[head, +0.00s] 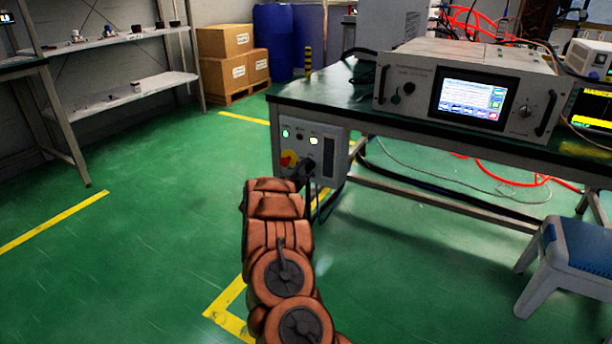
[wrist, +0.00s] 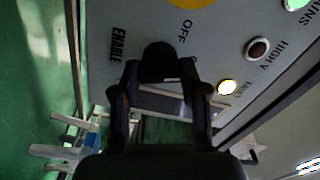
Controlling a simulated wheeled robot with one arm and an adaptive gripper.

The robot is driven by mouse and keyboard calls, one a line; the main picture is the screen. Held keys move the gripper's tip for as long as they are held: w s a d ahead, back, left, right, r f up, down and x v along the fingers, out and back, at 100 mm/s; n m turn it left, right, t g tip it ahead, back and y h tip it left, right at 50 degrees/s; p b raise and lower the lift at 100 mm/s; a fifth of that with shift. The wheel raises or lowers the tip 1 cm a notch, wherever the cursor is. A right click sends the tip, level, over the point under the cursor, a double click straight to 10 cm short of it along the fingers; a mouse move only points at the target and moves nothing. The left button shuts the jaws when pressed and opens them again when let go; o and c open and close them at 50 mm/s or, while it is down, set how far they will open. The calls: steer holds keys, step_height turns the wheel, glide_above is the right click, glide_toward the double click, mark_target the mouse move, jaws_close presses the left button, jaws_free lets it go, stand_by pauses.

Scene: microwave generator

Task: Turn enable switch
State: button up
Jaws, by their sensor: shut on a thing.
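The grey control panel (head: 329,152) hangs under the left end of the bench in the head view. In the wrist view the enable switch (wrist: 158,56) is a black rounded knob, with the ENABLE label to its left and OFF above it. My gripper (wrist: 160,80) is shut on this knob, a finger on each side of it. In the head view my gripper (head: 307,168) is at the panel's lower part, and the arm hides some of it. The knob's exact angle is hard to tell.
A red-and-yellow emergency knob (head: 288,160) sits close left of my gripper. Lit lamps (wrist: 227,87) are on the panel. The bench (head: 330,92) overhangs it and carries a generator (head: 415,88). A stool (head: 560,255) stands at right; floor to the left is clear.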

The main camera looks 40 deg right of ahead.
steer(key=shift+f+m+b, duration=0.1)
steer(key=shift+m+b, duration=0.35)
steer(key=shift+m, duration=0.15)
steer(key=shift+s, duration=0.1)
steer(key=o, duration=1.1)
steer(key=shift+o, duration=0.2)
steer(key=shift+a, duration=0.65)
steer(key=v, duration=1)
steer(key=shift+s+a, duration=0.25)
steer(key=shift+a, duration=0.05)
